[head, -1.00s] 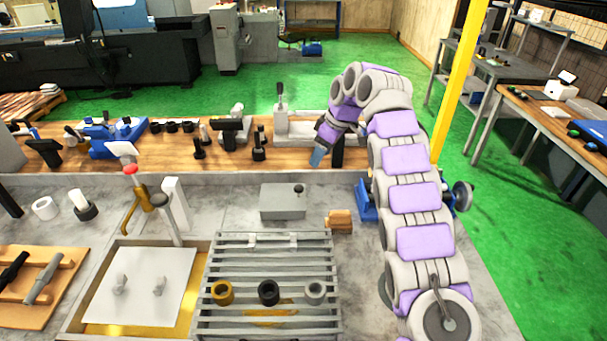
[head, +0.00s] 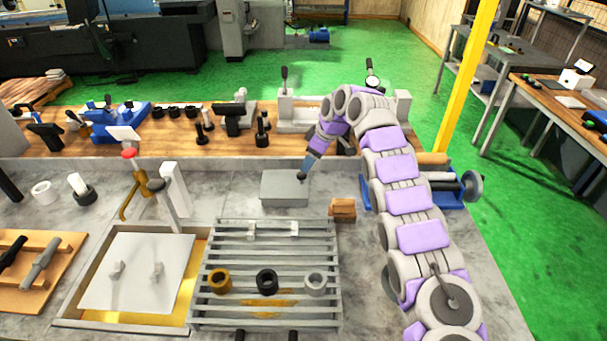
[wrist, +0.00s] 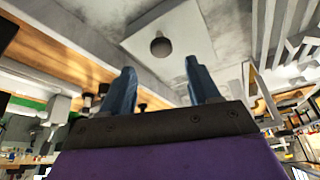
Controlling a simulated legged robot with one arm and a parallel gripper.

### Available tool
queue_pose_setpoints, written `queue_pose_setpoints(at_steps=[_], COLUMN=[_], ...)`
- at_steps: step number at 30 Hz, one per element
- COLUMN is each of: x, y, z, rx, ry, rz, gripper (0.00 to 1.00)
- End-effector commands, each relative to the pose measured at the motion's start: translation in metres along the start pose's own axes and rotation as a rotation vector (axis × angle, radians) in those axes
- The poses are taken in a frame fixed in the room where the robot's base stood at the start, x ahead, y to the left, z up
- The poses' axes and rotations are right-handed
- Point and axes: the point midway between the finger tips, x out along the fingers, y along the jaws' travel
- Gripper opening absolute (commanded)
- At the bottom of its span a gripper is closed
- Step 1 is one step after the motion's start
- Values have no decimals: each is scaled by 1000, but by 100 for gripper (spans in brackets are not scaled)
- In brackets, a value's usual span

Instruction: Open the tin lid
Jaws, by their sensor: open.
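The tin (head: 284,188) is a grey square box on the marble bench, behind the slatted rack. Its lid is on top and looks closed. In the wrist view the pale square lid (wrist: 188,28) has a dark round knob (wrist: 160,47) at its middle. My gripper (head: 303,175) points down at the right part of the lid in the head view and hides much of the knob there. In the wrist view its two blue fingers (wrist: 160,66) are apart and empty. The knob appears between and beyond their tips; contact cannot be told.
A slatted grey rack (head: 250,312) with several rings stands in front of the tin. A small wooden block (head: 343,208) lies to its right. A tray with a white plate (head: 140,272) is front left. A wooden shelf (head: 180,142) with tooling runs behind.

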Motion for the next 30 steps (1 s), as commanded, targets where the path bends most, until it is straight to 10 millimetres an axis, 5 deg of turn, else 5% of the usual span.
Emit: queue_pose_setpoints(at_steps=[9, 23, 30], x=[52, 62, 62], y=[-1, -1, -1], z=[-1, -1, -2], rx=[-1, -1, -1], ry=[-1, 0, -1], rz=[0, 1, 1], gripper=[61, 61, 39])
